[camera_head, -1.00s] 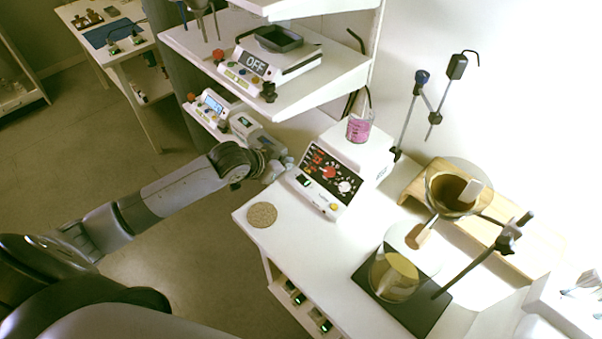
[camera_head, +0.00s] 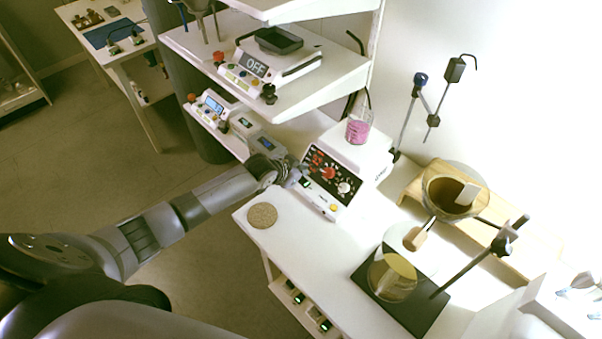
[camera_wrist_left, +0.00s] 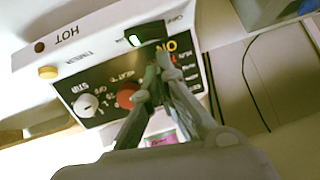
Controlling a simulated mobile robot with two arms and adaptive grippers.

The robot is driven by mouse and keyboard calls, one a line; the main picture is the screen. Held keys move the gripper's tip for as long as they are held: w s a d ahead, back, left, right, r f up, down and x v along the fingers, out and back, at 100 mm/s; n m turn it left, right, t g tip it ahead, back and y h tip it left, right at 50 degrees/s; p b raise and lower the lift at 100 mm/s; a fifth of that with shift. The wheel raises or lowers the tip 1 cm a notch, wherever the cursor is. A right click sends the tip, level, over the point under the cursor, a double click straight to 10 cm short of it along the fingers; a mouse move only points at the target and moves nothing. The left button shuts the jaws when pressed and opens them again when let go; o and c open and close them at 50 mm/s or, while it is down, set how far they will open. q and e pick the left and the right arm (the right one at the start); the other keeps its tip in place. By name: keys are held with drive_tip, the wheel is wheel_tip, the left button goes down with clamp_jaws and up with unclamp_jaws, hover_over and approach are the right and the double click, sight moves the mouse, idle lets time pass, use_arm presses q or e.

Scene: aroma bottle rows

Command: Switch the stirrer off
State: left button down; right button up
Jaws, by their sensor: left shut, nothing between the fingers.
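The stirrer (camera_head: 376,163) is a white box with a black front panel, a red knob (camera_head: 328,173) and a white knob (camera_head: 344,187). In the left wrist view the panel appears upside down, with the red knob (camera_wrist_left: 126,95), the white STIR knob (camera_wrist_left: 85,104), a lit display seeming to read ON and a rocker switch (camera_wrist_left: 134,40) glowing green. My left gripper (camera_head: 292,178) is at the panel's left side; its shut, empty fingers (camera_wrist_left: 160,62) cover part of the panel near the display. Whether they touch it is unclear.
A round cork mat (camera_head: 262,215) lies on the white bench. Shelves behind hold a balance reading OFF (camera_head: 256,64) and other devices. A stand with glassware and a beaker (camera_head: 392,277) on a black base is at the right. Open floor lies left of the bench.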

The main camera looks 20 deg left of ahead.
sight(303, 181)
use_arm(q)
drive_tip(key=shift+a+f, duration=0.1)
drive_tip(key=shift+f, duration=0.75)
drive_tip(key=shift+w+a+f+b, duration=0.15)
drive_tip(key=shift+a+f+b, duration=0.2)
drive_tip(key=shift+f+b, duration=0.25)
drive_tip(key=shift+d+r+p, duration=0.1)
drive_tip(key=shift+r+p, duration=0.15)
drive_tip(key=shift+p, duration=0.05)
drive_tip(key=shift+d, duration=0.1)
